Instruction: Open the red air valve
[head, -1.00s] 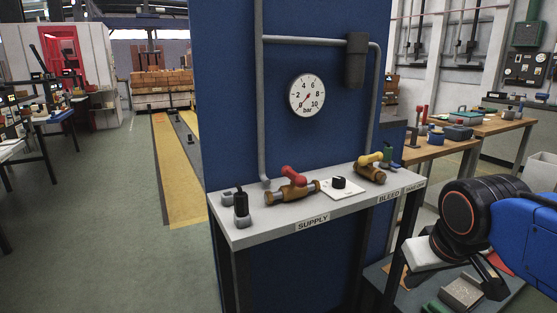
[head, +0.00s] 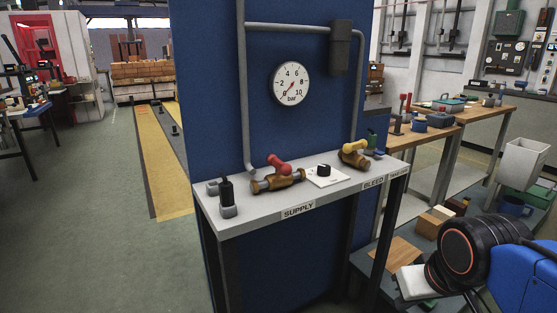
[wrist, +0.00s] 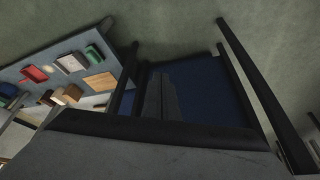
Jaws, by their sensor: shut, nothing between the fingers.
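The red air valve (head: 279,166) is a brass body with a red handle on the grey shelf (head: 245,220), above the SUPPLY label (head: 298,211). Its handle slants up toward the back left. My gripper is at the lower right of the head view, well apart from the valve, its fingers hidden or out of frame there. In the wrist view, my gripper (wrist: 163,88) shows two dark fingers together and empty, pointing over the floor and blue panel base. The valve is not visible in the wrist view.
A yellow-handled valve (head: 355,152) sits by the BLEED label, with a black knob (head: 323,171) between the valves. The gauge (head: 291,84) reads near 0. A low bench (head: 375,280) is at the right; floor is open at left.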

